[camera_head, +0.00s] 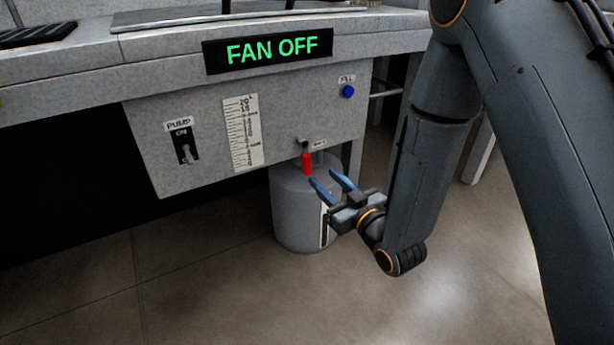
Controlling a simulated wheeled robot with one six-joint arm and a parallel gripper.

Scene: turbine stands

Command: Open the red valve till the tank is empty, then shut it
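The red valve handle (307,163) hangs straight down from a dark fitting at the lower right of the grey front panel. A grey cylindrical container (292,211) stands on the floor below it. The tank's level scale (243,131) is a white ruled strip on the panel; I cannot make out a liquid level on it. My gripper (326,182) is open, with its two blue fingers apart. It is just right of and slightly below the red handle, and nothing shows between the fingers.
A pump switch (185,148) is on the panel's left, and a blue fill button (347,92) at its upper right. A sign (268,51) above reads FAN OFF. The floor (215,285) in front is clear. A table leg stands behind my arm.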

